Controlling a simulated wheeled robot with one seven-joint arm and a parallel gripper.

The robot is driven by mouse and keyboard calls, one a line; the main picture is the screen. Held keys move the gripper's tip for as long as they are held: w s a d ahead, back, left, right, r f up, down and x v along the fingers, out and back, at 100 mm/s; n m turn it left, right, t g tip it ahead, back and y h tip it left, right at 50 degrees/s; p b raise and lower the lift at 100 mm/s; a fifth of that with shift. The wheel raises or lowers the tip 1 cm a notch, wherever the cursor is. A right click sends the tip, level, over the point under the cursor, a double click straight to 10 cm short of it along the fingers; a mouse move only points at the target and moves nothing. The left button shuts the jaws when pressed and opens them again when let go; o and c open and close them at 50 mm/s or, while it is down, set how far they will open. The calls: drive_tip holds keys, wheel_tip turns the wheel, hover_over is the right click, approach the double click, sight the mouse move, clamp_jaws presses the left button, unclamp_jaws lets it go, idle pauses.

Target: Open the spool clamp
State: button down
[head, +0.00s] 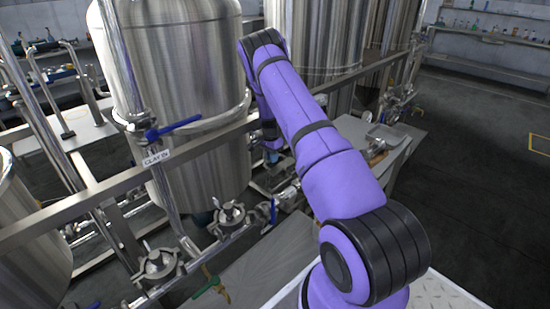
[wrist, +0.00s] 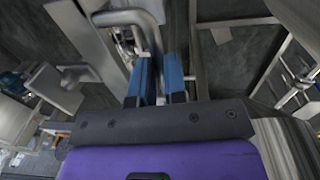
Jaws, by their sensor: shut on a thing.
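My gripper (wrist: 158,68) has two blue fingers, set a little apart, at a bent steel pipe (wrist: 152,28) and small metal fittings (wrist: 124,42) in the wrist view. It is shut on a steel part between the fingertips. I cannot make out whether that part is the spool clamp. In the head view, the blue fingers (head: 271,156) show small below my purple arm, in front of the large steel tank (head: 190,90) and near pipework. Clamped fittings with wing-like handles (head: 228,215) (head: 160,264) sit on the lower pipe at left; neither is touched.
A steel frame rail (head: 90,195) crosses in front of the tank. A second tank (head: 318,35) stands behind my arm. The dark floor (head: 480,130) at right is mostly clear.

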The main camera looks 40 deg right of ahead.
drive_tip(key=shift+w+f, duration=0.15)
drive_tip(key=shift+w, duration=0.35)
drive_tip(key=c, duration=1.2)
unclamp_jaws()
drive_tip(key=shift+o, duration=0.2)
wheel_tip(320, 180, up, 11)
drive_tip(key=shift+w, duration=0.4)
drive_tip(key=shift+a+f, duration=0.1)
